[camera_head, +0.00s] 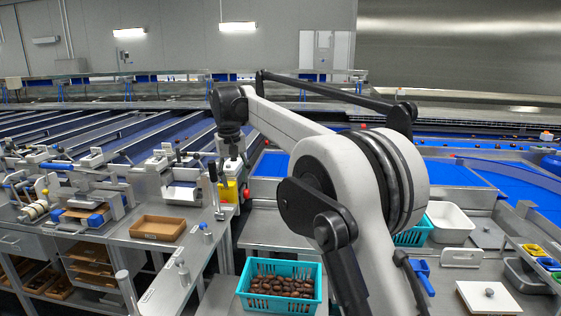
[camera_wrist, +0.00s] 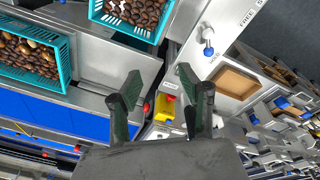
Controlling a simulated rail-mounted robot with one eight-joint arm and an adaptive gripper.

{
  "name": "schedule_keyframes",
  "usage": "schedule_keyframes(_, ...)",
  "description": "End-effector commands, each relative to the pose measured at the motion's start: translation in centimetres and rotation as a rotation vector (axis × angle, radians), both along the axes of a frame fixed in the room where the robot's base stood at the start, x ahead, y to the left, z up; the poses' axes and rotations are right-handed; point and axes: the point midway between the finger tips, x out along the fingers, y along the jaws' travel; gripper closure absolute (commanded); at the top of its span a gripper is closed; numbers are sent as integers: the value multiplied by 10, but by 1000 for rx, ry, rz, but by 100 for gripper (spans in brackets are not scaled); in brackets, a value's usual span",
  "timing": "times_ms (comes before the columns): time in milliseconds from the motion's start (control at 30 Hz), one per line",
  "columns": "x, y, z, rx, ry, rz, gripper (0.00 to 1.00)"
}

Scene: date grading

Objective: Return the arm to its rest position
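My gripper (camera_head: 233,158) hangs at the end of my raised arm in the head view, over the gap between the left bench and the belt. In the wrist view my gripper (camera_wrist: 157,83) has its two dark fingers spread apart, with nothing between them. My arm reaches up from the lower right and bends over to the left. It hides part of the right-hand bench and the belts behind.
A teal crate (camera_head: 275,304) of dates stands below my arm; another teal crate (camera_wrist: 66,62) of dates shows in the wrist view. A brown tray (camera_head: 158,227) lies on the left bench. A yellow box (camera_head: 228,191) is below my gripper. A white bin (camera_head: 450,222) stands right.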

Motion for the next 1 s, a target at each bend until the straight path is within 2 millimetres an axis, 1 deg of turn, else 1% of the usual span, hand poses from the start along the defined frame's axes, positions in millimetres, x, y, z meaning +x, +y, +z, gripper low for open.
schedule_keyframes(33,-7,-15,9,6,-9,-13,61)
schedule_keyframes(200,-29,-57,33,31,-47,-47,61)
schedule_keyframes(367,-57,-96,50,51,-81,-80,61)
schedule_keyframes(500,-84,-129,60,68,-112,-109,61)
schedule_keyframes(567,-98,-144,63,76,-127,-123,61)
schedule_keyframes(733,-137,-180,66,96,-165,-159,61)
schedule_keyframes(867,-170,-207,64,109,-196,-187,61)
schedule_keyframes(1000,-208,-234,57,123,-229,-216,61)
